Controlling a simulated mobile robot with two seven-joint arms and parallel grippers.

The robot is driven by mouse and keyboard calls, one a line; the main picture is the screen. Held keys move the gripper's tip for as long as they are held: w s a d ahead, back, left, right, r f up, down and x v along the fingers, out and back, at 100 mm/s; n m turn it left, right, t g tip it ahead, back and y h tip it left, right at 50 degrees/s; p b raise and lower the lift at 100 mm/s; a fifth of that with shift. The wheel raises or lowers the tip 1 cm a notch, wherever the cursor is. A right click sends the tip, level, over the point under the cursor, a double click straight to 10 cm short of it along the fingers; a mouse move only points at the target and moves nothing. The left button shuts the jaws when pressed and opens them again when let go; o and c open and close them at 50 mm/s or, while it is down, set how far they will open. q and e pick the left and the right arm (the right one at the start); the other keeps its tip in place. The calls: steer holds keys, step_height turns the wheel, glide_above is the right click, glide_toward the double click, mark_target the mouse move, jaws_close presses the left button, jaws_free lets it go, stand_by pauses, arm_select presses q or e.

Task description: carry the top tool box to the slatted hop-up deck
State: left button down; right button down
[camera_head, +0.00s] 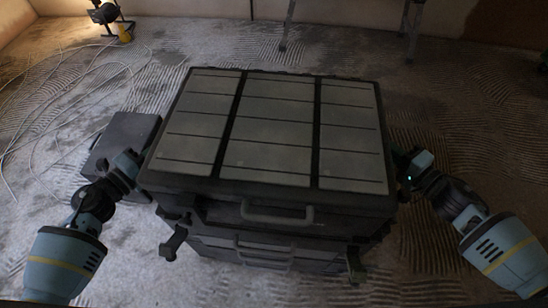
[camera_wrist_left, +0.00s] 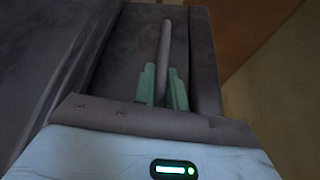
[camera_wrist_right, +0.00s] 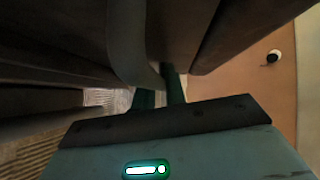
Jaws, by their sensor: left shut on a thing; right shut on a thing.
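The top tool box (camera_head: 263,178) is a large dark case with pale grey lid panels, filling the middle of the head view, its front handle (camera_head: 277,213) facing me. Below it shows a lower tool box (camera_head: 265,258); I cannot tell whether the two touch. My left gripper (camera_wrist_left: 164,88) is shut on a side handle (camera_wrist_left: 165,45) of the top box at its left. My right gripper (camera_wrist_right: 159,98) is shut on the handle (camera_wrist_right: 133,45) at its right side. In the head view the box's edges hide both sets of fingertips.
A dark flat case (camera_head: 124,140) lies on the floor at left, close to my left arm. A loose pale cable (camera_head: 60,95) spreads over the floor beyond it. A work lamp (camera_head: 105,14) stands at back left. Metal legs (camera_head: 288,25) stand behind the box. Ridged floor is clear at right.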

arm_select(q)
steer(key=shift+r, duration=0.2)
arm_select(e)
steer(key=shift+w+r, duration=0.1)
steer(key=shift+r, duration=0.2)
